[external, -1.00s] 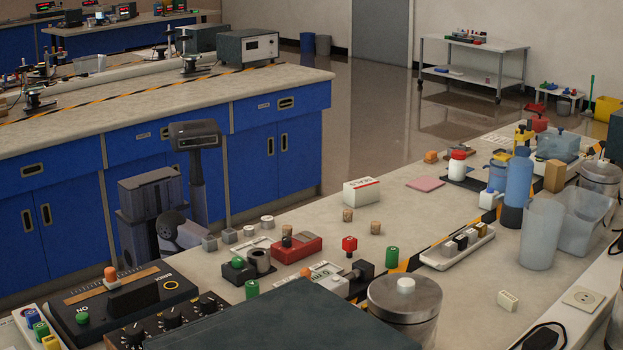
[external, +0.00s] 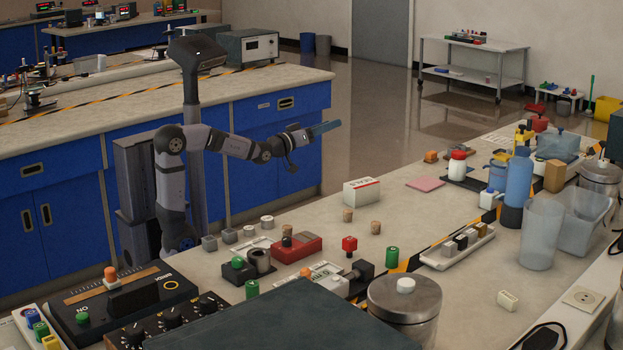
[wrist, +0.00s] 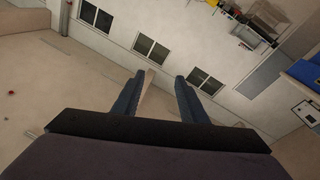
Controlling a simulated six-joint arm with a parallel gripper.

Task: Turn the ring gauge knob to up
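I cannot tell for certain which part is the ring gauge knob. A hollow grey ring-shaped piece (external: 259,260) stands on the near bench beside a dark block with a green knob (external: 238,262). A black panel (external: 152,337) with several dark dials sits at the lower left; its dial settings are too small to read. My gripper (external: 325,128) is raised in the air behind the bench, pointing right, well away from these things. In the wrist view, the two blue fingers of my gripper (wrist: 158,92) stand apart with nothing between them.
A black slide box (external: 125,300) with an orange knob lies at the bench's left. A red block (external: 293,248), a white box (external: 361,191) and a metal canister (external: 404,305) stand on the bench.

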